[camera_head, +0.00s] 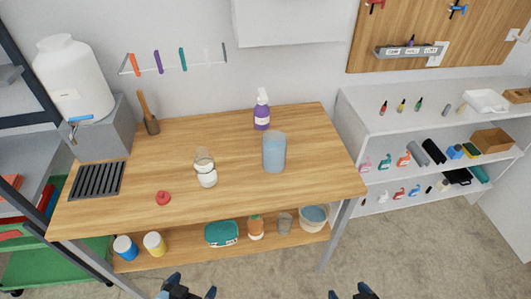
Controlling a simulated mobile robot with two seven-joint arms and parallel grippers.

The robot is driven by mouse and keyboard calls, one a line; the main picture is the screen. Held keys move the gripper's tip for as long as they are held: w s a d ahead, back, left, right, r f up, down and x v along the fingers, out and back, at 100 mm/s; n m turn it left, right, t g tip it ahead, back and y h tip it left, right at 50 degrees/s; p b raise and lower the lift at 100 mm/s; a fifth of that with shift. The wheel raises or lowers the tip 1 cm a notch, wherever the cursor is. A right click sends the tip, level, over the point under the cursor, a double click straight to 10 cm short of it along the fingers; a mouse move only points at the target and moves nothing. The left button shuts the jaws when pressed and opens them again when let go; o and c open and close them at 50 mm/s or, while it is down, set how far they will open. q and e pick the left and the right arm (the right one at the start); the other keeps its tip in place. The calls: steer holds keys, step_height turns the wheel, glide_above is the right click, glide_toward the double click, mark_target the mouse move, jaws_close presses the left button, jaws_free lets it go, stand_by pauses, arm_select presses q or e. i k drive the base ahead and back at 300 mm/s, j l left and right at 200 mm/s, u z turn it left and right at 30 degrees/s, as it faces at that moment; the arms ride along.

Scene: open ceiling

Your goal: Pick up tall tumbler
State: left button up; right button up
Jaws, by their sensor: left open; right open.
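A tall, bluish translucent tumbler (274,153) stands upright on the wooden workbench (235,140), right of its middle. A smaller clear vessel with white in its lower part (206,170) stands to its left. My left gripper (188,291) shows only its tips at the bottom edge of the head view, left of centre. My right gripper (350,293) also shows only its tips at the bottom edge, right of centre. Both are open and empty, in front of the bench and well apart from the tumbler.
On the bench, a purple spray bottle (262,112) stands behind the tumbler, and a red round item (163,198) lies front left. A wooden-handled tool in a holder (150,120) stands back left. A lower shelf (185,253) holds several containers. White shelves (420,115) stand at right.

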mark_target(274, 142)
steer(key=j+z, duration=0.7)
steer(key=i+j, duration=0.05)
steer(key=j, duration=0.05)
